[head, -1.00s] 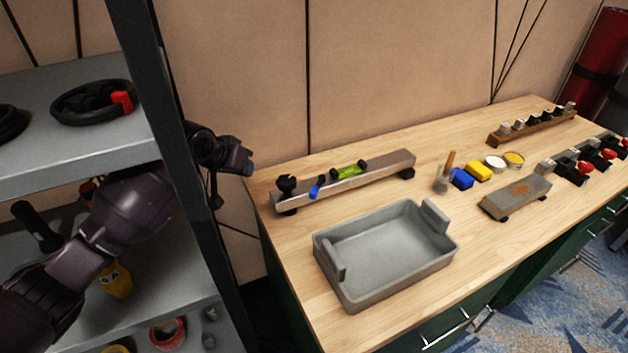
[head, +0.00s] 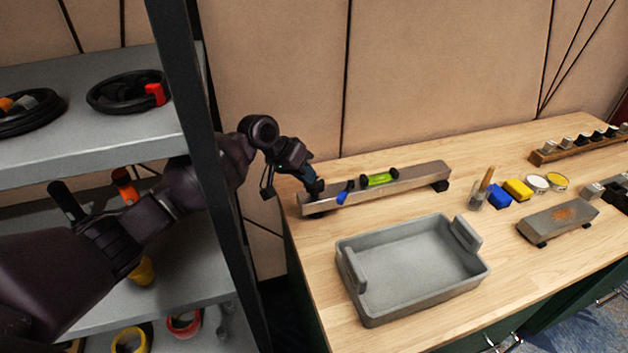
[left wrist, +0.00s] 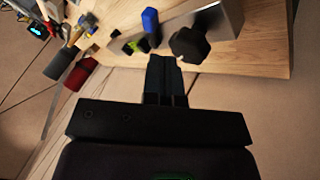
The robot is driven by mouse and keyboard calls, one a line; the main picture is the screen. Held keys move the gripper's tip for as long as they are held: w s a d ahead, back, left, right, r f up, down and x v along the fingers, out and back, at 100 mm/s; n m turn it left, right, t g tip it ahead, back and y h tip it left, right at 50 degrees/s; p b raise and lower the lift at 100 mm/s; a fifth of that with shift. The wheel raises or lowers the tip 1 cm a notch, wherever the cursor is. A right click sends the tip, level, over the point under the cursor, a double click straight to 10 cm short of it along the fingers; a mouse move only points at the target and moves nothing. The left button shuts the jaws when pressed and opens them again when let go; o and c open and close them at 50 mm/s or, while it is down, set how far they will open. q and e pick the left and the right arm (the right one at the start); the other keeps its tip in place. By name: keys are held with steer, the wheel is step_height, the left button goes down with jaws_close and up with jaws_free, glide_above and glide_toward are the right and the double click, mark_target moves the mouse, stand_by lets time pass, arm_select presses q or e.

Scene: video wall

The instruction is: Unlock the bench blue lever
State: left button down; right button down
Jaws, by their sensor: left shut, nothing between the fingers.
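The blue lever (head: 345,192) sits on a long grey metal bar (head: 415,178) near the back left of the wooden bench. It also shows in the left wrist view (left wrist: 151,20), just beyond the fingertips. A black knob (left wrist: 190,43) on the bar's left end is close to the fingers, to their right in that view. My left gripper (head: 312,183) is over the bar's left end, left of the lever and apart from it. Its fingers (left wrist: 165,62) are shut with nothing between them. In the head view the gripper largely hides the knob. My right gripper is not in view.
A grey tray (head: 410,268) stands in front. Blue and yellow blocks (head: 517,189) lie to the right. A shelf post (head: 205,150) stands close to my left arm.

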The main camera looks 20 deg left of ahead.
mark_target(346, 191)
arm_select(q)
steer(key=b+x, duration=0.1)
steer(key=x, duration=0.7)
steer(key=shift+d+f, duration=0.25)
steer(key=shift+f, duration=0.05)
steer(key=shift+w, duration=0.1)
